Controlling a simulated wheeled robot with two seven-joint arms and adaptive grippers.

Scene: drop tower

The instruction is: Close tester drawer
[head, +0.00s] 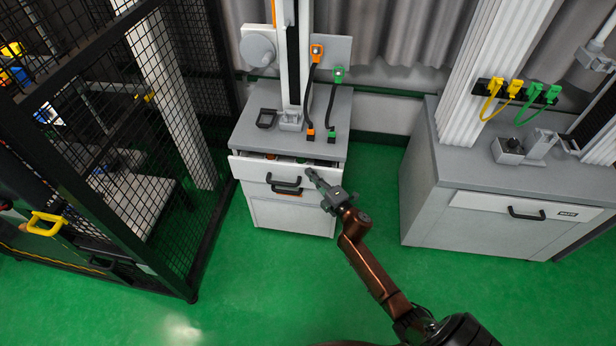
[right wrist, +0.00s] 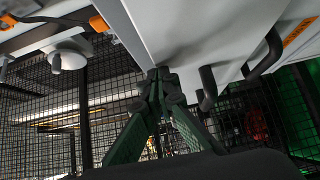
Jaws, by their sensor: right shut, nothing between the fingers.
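The tester drawer (head: 245,166) is the top drawer of the grey cabinet in the middle of the head view. It stands partly open, with a dark gap and some small items behind its front. Its black handle (head: 285,180) shows in the head view and at the right in the right wrist view (right wrist: 207,88). My right gripper (head: 310,174) is shut and empty, with its tips at the right part of the drawer front. In the right wrist view the closed fingertips (right wrist: 160,75) are at the pale drawer front; contact cannot be told. My left gripper is not in view.
A black mesh cage (head: 130,150) is at the left. Another grey cabinet (head: 470,215) with a closed drawer is at the right. Green floor (head: 370,185) between the cabinets is clear.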

